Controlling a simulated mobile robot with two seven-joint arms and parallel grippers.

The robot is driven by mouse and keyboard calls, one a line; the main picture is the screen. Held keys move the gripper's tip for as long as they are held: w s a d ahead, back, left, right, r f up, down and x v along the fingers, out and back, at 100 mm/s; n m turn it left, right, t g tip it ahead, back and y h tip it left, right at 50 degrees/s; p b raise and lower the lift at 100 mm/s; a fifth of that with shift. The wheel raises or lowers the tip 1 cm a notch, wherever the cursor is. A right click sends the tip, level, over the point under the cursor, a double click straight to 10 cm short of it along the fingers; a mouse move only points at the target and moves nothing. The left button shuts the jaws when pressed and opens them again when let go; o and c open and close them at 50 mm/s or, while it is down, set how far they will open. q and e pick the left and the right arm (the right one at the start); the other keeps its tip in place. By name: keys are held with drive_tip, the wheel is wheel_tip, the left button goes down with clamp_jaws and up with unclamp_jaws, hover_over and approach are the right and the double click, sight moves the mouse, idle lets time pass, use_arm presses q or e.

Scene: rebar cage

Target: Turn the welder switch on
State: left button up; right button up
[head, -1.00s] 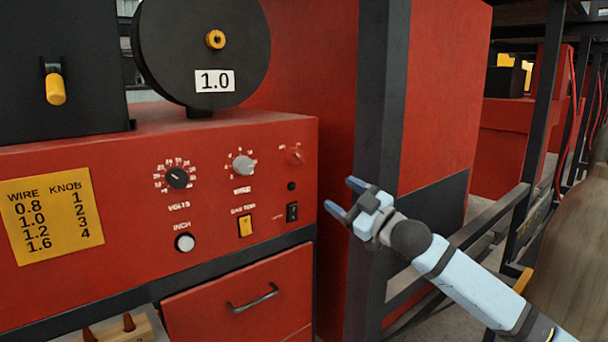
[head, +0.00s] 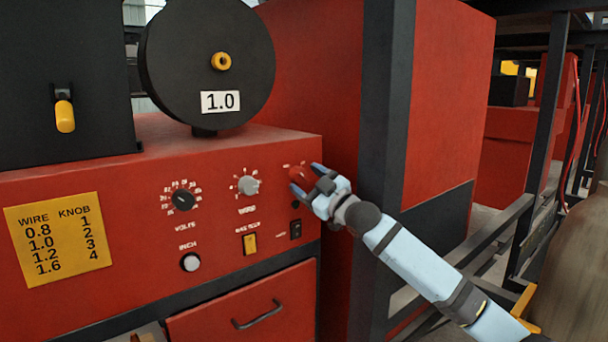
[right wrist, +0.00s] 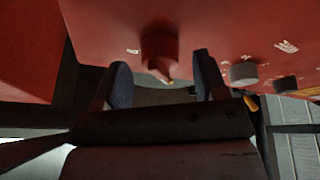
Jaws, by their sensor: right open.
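The welder's red front panel (head: 130,165) fills the left and middle of the head view. A red rotary switch (head: 299,174) sits at the panel's upper right, partly hidden by my gripper. In the right wrist view the red switch (right wrist: 160,50) stands out from the panel with a small light pointer tip. My right gripper (head: 307,179) is open, with its blue fingertips (right wrist: 162,68) on either side of the switch; I cannot tell whether they touch it. My left gripper is not in view.
A grey knob (head: 248,186), a black knob (head: 183,200), a yellow switch (head: 249,243) and a black switch (head: 296,229) are near on the panel. A dark upright post (head: 387,130) stands close right of the panel, behind my right arm.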

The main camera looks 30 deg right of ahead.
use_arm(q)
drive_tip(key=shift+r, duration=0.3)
use_arm(e)
drive_tip(key=shift+w+a+r, duration=0.15)
drive_tip(key=shift+w+r, duration=0.05)
drive_tip(key=shift+w, duration=0.4)
drive_tip(key=c, duration=0.9)
